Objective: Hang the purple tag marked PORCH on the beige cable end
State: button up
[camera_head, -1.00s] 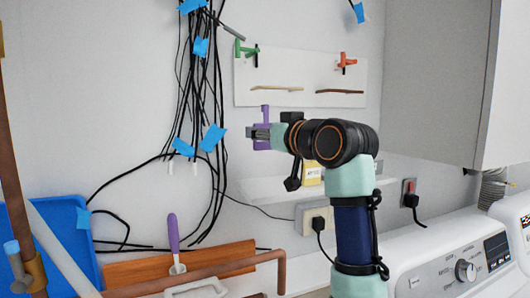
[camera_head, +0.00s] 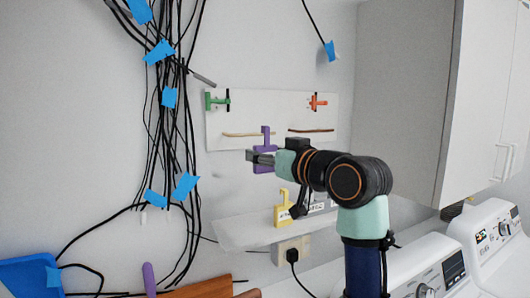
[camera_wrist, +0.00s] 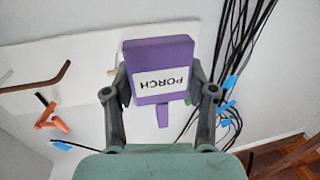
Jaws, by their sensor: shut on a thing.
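My gripper (camera_head: 260,157) is shut on the purple tag (camera_head: 266,150), in front of the white board (camera_head: 270,105). The tag's hook points up in the head view. In the wrist view the tag (camera_wrist: 160,52) sits between both fingers (camera_wrist: 160,82), its PORCH label upside down. The beige cable end (camera_head: 240,134) sticks out from the board's lower left, just left of the tag's hook in the head view. A short beige piece, likely that cable end (camera_wrist: 112,72), shows left of the tag in the wrist view, partly hidden. I cannot tell the depth gap between hook and cable.
A brown cable end (camera_head: 312,130) is on the board's right. A green tag (camera_head: 217,100) and an orange tag (camera_head: 318,102) hang above. A yellow tag (camera_head: 283,208) stands by the white shelf (camera_head: 240,232). Dark cables with blue tape (camera_head: 169,98) hang left.

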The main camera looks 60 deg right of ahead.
jog(key=shift+r, duration=0.1)
jog(key=shift+p+x, duration=1)
jog(key=shift+p, duration=0.05)
jog(key=shift+s+d+x, duration=0.1)
jog(key=shift+d+x, duration=0.1)
jog(key=shift+x, duration=0.8)
jog(key=shift+s+d+x, duration=0.15)
jog(key=shift+d+x, duration=0.05)
jog(key=shift+x, duration=0.75)
jog(key=shift+s+d+x, duration=0.1)
jog(key=shift+d+x, duration=0.15)
jog(key=shift+x, duration=0.75)
jog(key=shift+f+b, duration=0.55)
jog(key=shift+f, duration=0.3)
jog(key=o, duration=1.2)
